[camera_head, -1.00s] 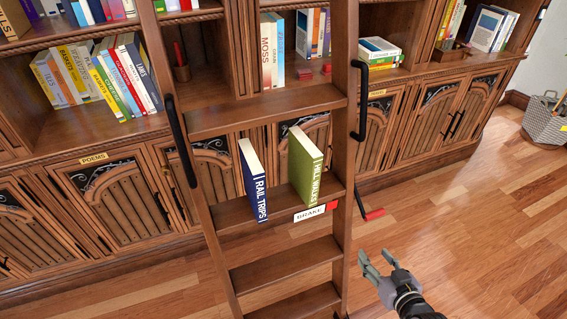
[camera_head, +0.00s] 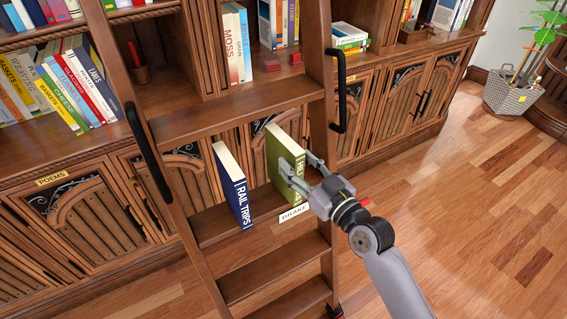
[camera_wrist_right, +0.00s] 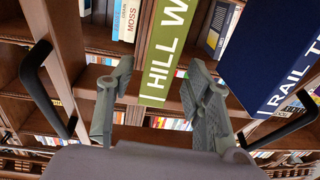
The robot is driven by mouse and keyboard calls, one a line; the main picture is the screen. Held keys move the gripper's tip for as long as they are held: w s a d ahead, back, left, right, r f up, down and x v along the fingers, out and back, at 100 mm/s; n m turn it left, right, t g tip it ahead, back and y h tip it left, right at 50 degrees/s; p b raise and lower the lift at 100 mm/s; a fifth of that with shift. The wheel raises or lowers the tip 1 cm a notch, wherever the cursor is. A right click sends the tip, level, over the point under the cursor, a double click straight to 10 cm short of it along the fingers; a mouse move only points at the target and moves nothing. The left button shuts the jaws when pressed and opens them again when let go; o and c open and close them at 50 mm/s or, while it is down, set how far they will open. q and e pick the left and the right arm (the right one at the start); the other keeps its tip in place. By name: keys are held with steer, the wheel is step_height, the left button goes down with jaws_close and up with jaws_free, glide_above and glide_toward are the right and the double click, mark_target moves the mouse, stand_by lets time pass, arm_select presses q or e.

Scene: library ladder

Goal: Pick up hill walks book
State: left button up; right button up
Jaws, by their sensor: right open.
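The green Hill Walks book (camera_head: 279,163) stands upright on a ladder step, its white-lettered spine facing out. In the right wrist view its spine (camera_wrist_right: 165,50) shows between and beyond the fingertips. My right gripper (camera_head: 301,172) is open at the book's spine, with fingers on either side of its line in the wrist view (camera_wrist_right: 160,85). I cannot tell whether a finger touches the book. My left gripper is not in view.
The blue Rail Trips book (camera_head: 233,186) stands left of the green book on the same step, with a gap between. A BRAKE label (camera_head: 293,213) is on the step edge. Ladder rails with black handles (camera_head: 342,92) flank the step. Open floor (camera_head: 470,220) lies right.

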mark_target(284, 149)
steer(key=shift+f+p+x, duration=0.2)
steer(key=shift+x, duration=1.5)
steer(key=shift+f+p+x, duration=0.2)
steer(key=shift+x, duration=1.45)
steer(key=shift+w+d, duration=0.1)
steer(key=shift+d, duration=0.1)
steer(key=shift+c, duration=0.2)
jaws_close()
steer(key=shift+r, duration=0.15)
